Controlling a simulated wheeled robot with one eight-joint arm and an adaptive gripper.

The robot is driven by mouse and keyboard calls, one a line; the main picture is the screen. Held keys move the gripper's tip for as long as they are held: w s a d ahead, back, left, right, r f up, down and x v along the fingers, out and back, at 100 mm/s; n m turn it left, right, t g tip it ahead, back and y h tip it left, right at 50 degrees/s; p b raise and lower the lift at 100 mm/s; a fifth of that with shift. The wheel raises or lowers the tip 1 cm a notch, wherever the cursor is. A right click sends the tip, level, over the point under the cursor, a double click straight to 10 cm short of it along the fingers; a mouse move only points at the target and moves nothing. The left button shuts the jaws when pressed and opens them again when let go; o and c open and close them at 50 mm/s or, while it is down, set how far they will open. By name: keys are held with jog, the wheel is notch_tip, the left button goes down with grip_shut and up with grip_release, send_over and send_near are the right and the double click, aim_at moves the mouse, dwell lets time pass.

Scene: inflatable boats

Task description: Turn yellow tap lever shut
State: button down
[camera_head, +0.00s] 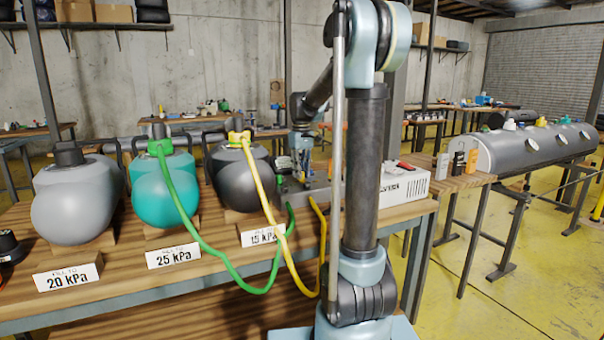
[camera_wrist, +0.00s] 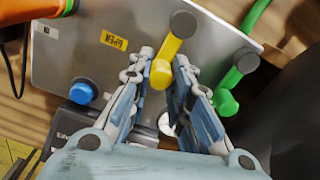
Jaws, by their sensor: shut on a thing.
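The yellow tap lever (camera_wrist: 168,55) shows in the wrist view, running from a dark round pivot at the upper right down to a yellow knob. My gripper (camera_wrist: 163,66) has one finger on each side of the lever's knob end and is shut on it. The lever sits on a grey metal panel (camera_wrist: 75,50) with a yellow "OPEN" label (camera_wrist: 113,40) to its left. In the head view my gripper (camera_head: 300,178) is at the metal box (camera_head: 316,197) on the bench, and the lever is too small and hidden to make out there.
A green lever (camera_wrist: 235,78) stands close to the right of my gripper. A blue knob (camera_wrist: 83,92) is at the left. In the head view, a yellow hose (camera_head: 268,205) and a green hose (camera_head: 195,220) run from the tanks across the bench.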

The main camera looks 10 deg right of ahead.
dwell(0.4)
jog(key=c, duration=1.4)
grip_release()
jog(key=shift+c, duration=0.2)
notch_tip(320, 180, up, 12)
jog(key=s+d+f+m+t, duration=0.1)
jog(key=s+d+f+m, duration=0.1)
jog(key=s+f, duration=1.1)
jog(key=s+d+f+m+t, duration=0.1)
jog(key=s+d+f+m, duration=0.2)
jog(key=s+f, duration=1.1)
jog(key=s+m, duration=0.1)
jog(key=s, duration=0.8)
jog(key=shift+f, duration=0.2)
